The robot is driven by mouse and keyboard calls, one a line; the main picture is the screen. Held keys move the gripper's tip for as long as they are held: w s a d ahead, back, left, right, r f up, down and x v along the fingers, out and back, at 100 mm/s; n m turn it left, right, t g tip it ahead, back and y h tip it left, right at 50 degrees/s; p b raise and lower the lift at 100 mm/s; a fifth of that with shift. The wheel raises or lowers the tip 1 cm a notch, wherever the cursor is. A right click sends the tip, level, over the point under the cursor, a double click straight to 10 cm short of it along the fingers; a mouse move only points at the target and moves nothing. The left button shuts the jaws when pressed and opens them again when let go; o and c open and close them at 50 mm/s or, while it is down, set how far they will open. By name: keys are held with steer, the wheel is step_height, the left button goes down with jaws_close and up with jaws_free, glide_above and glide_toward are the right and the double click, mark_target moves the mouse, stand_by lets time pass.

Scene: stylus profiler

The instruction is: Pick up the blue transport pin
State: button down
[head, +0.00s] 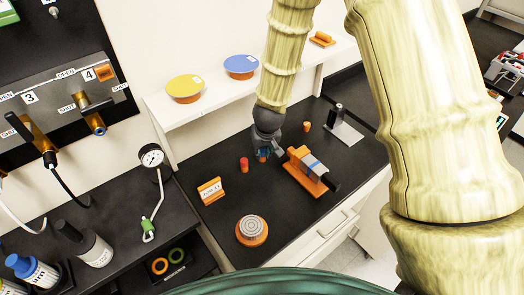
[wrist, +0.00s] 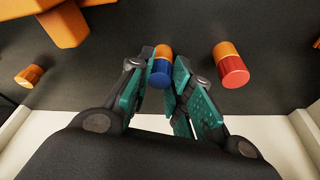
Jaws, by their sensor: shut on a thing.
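The blue transport pin (wrist: 160,72) has a blue body and an orange end, and it stands between the teal finger pads of my gripper (wrist: 162,90) in the wrist view. The gripper is shut on it. In the head view my gripper (head: 264,150) is low over the black bench, and the pin (head: 263,157) is mostly hidden by the fingers. I cannot tell whether the pin still touches the bench. A red pin with an orange end (wrist: 232,68) stands apart beside the gripper; it also shows in the head view (head: 244,164).
An orange fixture with a grey-blue block (head: 308,170) is close right of the gripper. A small orange peg (head: 307,126), a dark post on a metal plate (head: 340,123), an orange sign (head: 210,190) and a round ridged puck (head: 252,229) stand on the bench (head: 215,225). A white shelf (head: 210,98) runs behind.

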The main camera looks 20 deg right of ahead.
steer(key=shift+r, duration=0.1)
steer(key=shift+r+b, duration=0.6)
steer(key=shift+r, duration=0.3)
steer(key=s+a+r+b, duration=0.3)
steer(key=s+a+b, duration=0.2)
steer(key=s, duration=0.8)
steer(key=a, duration=0.3)
steer(key=shift+s+a, duration=0.2)
steer(key=shift+s, duration=0.2)
steer(key=c, duration=2)
jaws_free()
jaws_close()
